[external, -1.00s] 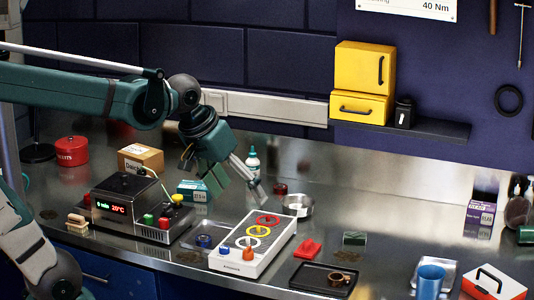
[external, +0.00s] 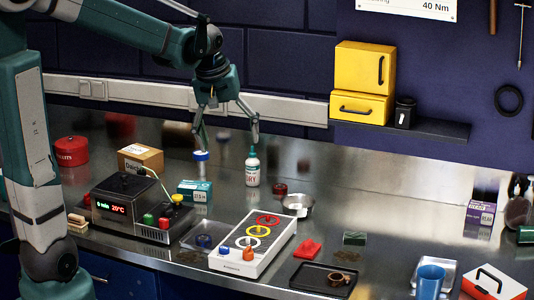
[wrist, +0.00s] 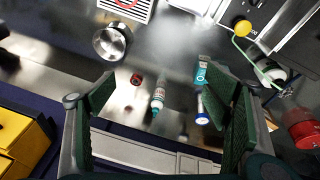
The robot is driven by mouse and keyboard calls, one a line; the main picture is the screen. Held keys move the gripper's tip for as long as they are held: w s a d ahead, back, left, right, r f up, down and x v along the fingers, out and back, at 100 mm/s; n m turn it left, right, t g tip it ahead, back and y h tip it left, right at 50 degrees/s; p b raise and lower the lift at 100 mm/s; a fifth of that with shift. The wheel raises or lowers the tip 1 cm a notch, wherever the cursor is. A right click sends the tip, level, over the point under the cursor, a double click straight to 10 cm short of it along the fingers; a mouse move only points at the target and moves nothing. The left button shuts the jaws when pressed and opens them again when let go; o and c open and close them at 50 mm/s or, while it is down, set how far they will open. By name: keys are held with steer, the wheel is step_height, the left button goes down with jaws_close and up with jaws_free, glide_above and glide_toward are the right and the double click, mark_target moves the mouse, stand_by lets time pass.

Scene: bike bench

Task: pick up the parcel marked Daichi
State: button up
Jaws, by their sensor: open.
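A brown cardboard parcel (external: 140,157) stands at the back left of the bench, behind a dark heater box. Its printed name starts with "Da"; the rest is too small or covered to read surely. My gripper (external: 228,138) is to the right of the parcel, higher up, fingers pointing down and spread apart, with nothing between them. In the wrist view my gripper (wrist: 160,98) is wide open over the bench. I cannot make out the parcel in that view; my right finger may hide it.
Below my gripper stand a white dropper bottle (external: 252,168) and a blue-capped container (external: 201,157). A teal box (external: 195,190) is near the parcel. The heater box (external: 128,203) stands in front of it, a red tin (external: 71,151) to its left.

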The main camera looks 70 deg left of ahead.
steer(key=a+n+p, duration=0.2)
steer(key=a+n, duration=0.1)
steer(key=a, duration=0.9)
steer(key=n+g+h+p, duration=0.2)
steer(key=n+g+p, duration=0.1)
steer(key=n+p, duration=0.5)
glide_above(140, 151)
steer(key=b, duration=0.1)
steer(key=shift+n, duration=0.4)
steer(key=f, duration=1)
steer(key=shift+w+d, duration=0.1)
steer(key=shift+d, duration=0.15)
steer(key=shift+s+a+f, duration=0.15)
steer(key=shift+s+a, duration=0.05)
steer(key=shift+a, duration=0.05)
steer(key=shift+f, duration=0.1)
steer(key=shift+f, duration=1.2)
steer(key=shift+f, duration=0.1)
steer(key=shift+f, duration=2.5)
